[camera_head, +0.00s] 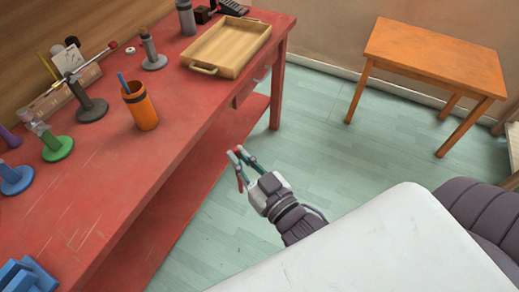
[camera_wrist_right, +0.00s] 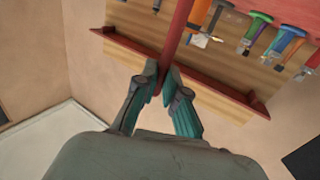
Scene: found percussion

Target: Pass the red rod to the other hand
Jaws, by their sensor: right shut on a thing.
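The red rod (camera_wrist_right: 178,35) is held between the fingers of my right gripper (camera_wrist_right: 160,92) in the right wrist view, and it runs up out of the top of that picture. In the head view my right gripper (camera_head: 240,160) is shut on the rod, in the air over the floor just off the red table's front edge. Only a little red of the rod (camera_head: 239,181) shows there by the fingers. My left gripper is in neither view.
The red table (camera_head: 150,165) carries an orange cup (camera_head: 142,107), several weighted stands such as the green one (camera_head: 57,148), and a wooden tray (camera_head: 230,48). An orange side table (camera_head: 435,55) stands at the back right. The floor between is clear.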

